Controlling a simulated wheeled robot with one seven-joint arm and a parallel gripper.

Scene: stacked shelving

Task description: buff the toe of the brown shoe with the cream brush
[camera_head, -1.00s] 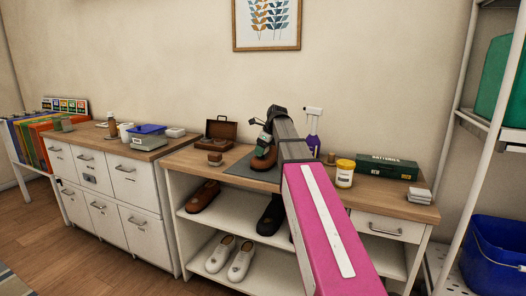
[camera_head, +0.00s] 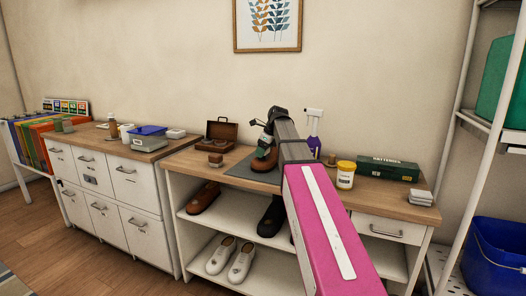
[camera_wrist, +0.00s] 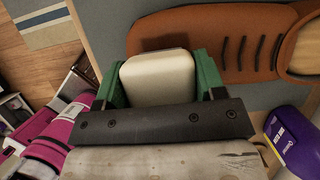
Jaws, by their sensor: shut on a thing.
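The brown shoe (camera_head: 264,163) lies on a grey mat (camera_head: 238,171) on the wooden top of the shelf unit. In the wrist view the brown shoe (camera_wrist: 205,38) stretches across the top right, its laces and opening toward the right. My gripper (camera_wrist: 165,85) is shut on the cream brush (camera_wrist: 158,78), with a green finger on each side. The brush overlaps the toe end of the shoe in that view; whether it touches is not clear. In the head view my gripper (camera_head: 266,140) is just over the shoe, and my arm hides part of it.
A purple spray bottle (camera_head: 314,146) stands right behind my arm. A yellow-lidded jar (camera_head: 345,174) and a green box (camera_head: 388,168) are further right. A brown-topped brush (camera_head: 216,159) and an open brown case (camera_head: 222,133) are left of the mat.

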